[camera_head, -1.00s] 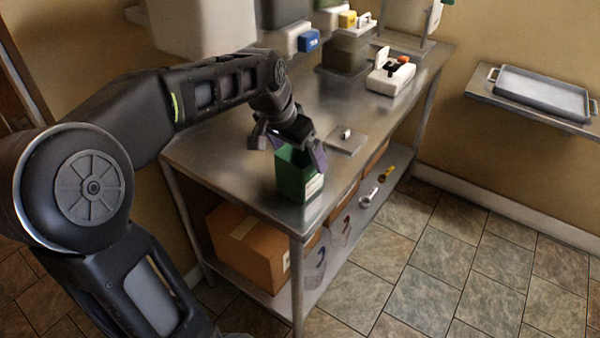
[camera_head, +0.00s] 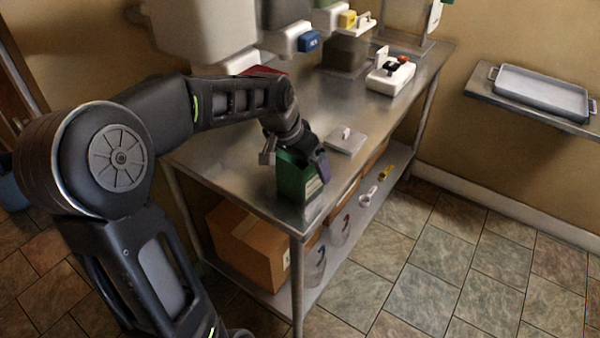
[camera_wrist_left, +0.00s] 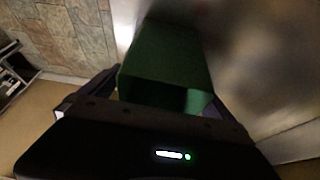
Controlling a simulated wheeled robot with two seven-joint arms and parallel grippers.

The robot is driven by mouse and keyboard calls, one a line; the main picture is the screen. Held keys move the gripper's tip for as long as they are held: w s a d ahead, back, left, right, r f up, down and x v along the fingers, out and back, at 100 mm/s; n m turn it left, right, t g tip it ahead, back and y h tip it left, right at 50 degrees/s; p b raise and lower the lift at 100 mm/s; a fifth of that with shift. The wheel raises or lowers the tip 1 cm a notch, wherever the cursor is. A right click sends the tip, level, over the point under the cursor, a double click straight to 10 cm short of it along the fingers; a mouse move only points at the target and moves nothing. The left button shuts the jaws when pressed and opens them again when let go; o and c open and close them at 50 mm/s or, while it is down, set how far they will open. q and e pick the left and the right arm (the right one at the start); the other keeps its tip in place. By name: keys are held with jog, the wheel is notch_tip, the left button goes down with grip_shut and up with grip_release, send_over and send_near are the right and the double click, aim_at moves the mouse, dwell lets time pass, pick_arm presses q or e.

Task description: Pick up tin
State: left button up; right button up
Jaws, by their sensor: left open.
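The green tin (camera_head: 292,182) stands upright near the front corner of the steel table (camera_head: 335,108). It has a pale label on its right side. My left gripper (camera_head: 295,166) is at the top of the tin, with one finger on each side of it. The jaws are open, and I cannot tell whether a finger touches the tin. In the left wrist view the tin (camera_wrist_left: 165,65) lies between the fingers, and its dark open top faces the camera. My right gripper is in neither view.
A grey square lid (camera_head: 345,141) with a knob lies just behind the tin. A white device (camera_head: 390,76) with a red knob stands farther back. Large containers (camera_head: 205,30) hang over the table's back. A cardboard box (camera_head: 248,245) sits on the lower shelf. A tray (camera_head: 541,92) rests on the right wall shelf.

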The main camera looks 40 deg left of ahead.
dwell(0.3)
pick_arm(q)
jog(key=c, duration=1.5)
